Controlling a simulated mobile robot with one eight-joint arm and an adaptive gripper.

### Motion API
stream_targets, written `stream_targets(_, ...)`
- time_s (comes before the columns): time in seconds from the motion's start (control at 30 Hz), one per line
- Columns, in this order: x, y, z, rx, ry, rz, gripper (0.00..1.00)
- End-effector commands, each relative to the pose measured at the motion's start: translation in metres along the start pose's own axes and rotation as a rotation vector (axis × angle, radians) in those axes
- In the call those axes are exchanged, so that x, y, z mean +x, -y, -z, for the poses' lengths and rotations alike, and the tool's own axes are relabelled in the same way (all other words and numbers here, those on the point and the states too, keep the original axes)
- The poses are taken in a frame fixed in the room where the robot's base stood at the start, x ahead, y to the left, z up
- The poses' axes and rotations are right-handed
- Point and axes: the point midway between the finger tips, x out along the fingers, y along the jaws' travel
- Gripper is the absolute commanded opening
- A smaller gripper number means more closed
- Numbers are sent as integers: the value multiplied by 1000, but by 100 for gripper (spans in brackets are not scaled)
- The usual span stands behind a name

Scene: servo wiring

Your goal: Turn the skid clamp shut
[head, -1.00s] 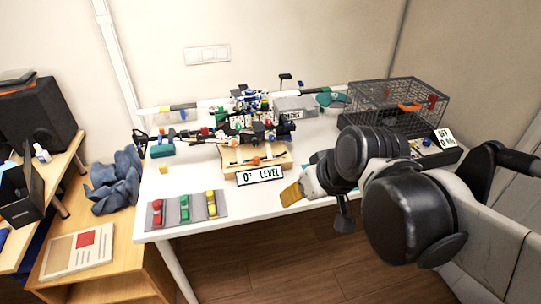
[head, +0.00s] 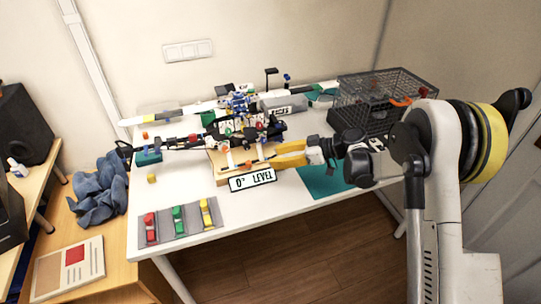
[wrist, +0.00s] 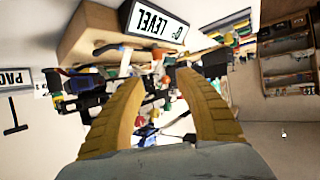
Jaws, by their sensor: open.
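The wooden base (head: 222,176) stands on the white table, with the "0° LEVEL" sign (head: 252,180) at its front. A small orange-red knob (head: 248,164) sits on the base; I cannot tell for certain whether it is the skid clamp's handle. The dark helicopter-like model (head: 240,130), with blue and red parts, stands over the base. My gripper (head: 274,160) reaches in from the right, beside the base's right side. In the wrist view its yellow fingers (wrist: 158,82) are apart, with nothing clearly held between them. The base and sign show beyond them, and the clamp's details are unclear.
A wire cage (head: 385,95) stands at the back right, and a grey box (head: 284,103) behind the model. A grey mat (head: 180,236) with red, green and yellow pieces lies at the front left. A teal mat (head: 325,183) lies below my arm.

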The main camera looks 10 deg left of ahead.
Motion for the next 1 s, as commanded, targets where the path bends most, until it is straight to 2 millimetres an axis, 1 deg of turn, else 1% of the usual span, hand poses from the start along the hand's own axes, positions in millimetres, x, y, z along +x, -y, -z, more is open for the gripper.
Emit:
stream_targets(0.1,10,0,-6,-35,-28,19,40)
stream_targets(0.27,27,1,-8,-44,-35,24,40)
stream_targets(0.37,45,2,-9,-44,-34,24,40)
stream_targets(0.5,75,2,-8,-43,-33,23,40)
stream_targets(0.6,93,2,-7,-43,-33,23,40)
stream_targets(0.7,106,2,-6,-42,-32,22,40)
stream_targets(0.83,116,2,-5,-41,-33,21,40)
stream_targets(1.0,119,2,-4,-40,-32,20,40)
